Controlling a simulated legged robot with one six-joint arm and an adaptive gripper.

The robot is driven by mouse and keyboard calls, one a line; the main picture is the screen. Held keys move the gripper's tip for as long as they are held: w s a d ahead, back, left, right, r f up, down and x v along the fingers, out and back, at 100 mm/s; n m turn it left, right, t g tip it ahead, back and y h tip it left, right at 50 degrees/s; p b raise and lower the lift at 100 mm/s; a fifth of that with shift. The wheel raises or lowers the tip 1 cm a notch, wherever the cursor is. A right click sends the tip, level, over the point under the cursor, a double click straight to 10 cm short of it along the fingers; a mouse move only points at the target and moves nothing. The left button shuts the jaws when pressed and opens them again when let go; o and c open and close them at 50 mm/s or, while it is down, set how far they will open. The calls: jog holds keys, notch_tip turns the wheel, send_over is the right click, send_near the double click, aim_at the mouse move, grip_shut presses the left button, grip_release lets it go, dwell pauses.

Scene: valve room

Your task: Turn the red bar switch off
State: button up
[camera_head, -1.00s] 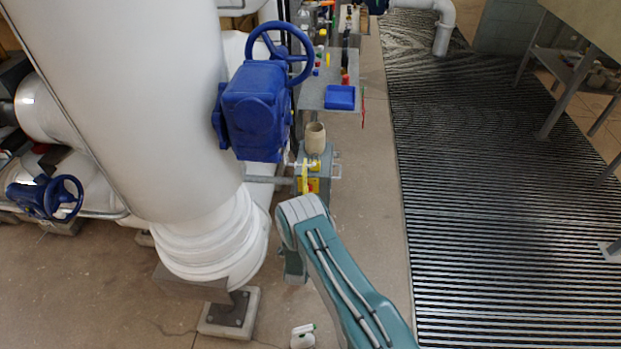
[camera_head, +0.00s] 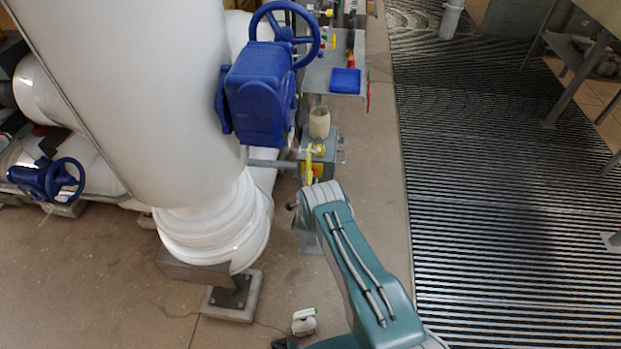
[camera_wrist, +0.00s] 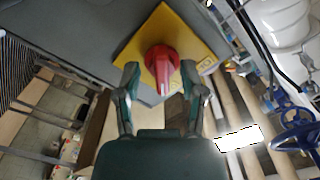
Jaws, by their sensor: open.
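The red bar switch (camera_wrist: 161,65) sits on a yellow plate (camera_wrist: 181,38) on a grey box in the wrist view. Its bar points down the picture, toward my palm. My gripper (camera_wrist: 160,76) is open, with one finger on each side of the switch. A gap shows on both sides, and I cannot tell how deep the fingers reach. In the head view the grey box (camera_head: 329,148) with yellow labels stands just beyond the end of my arm. The red switch cannot be made out there.
A large white pipe (camera_head: 130,90) with a blue valve actuator (camera_head: 260,95) stands left of the box. A shelf with a blue tray (camera_head: 345,81) lies behind it. Floor grating (camera_head: 500,220) is on the right.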

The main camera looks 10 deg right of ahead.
jog(key=shift+w, duration=0.25)
grip_shut()
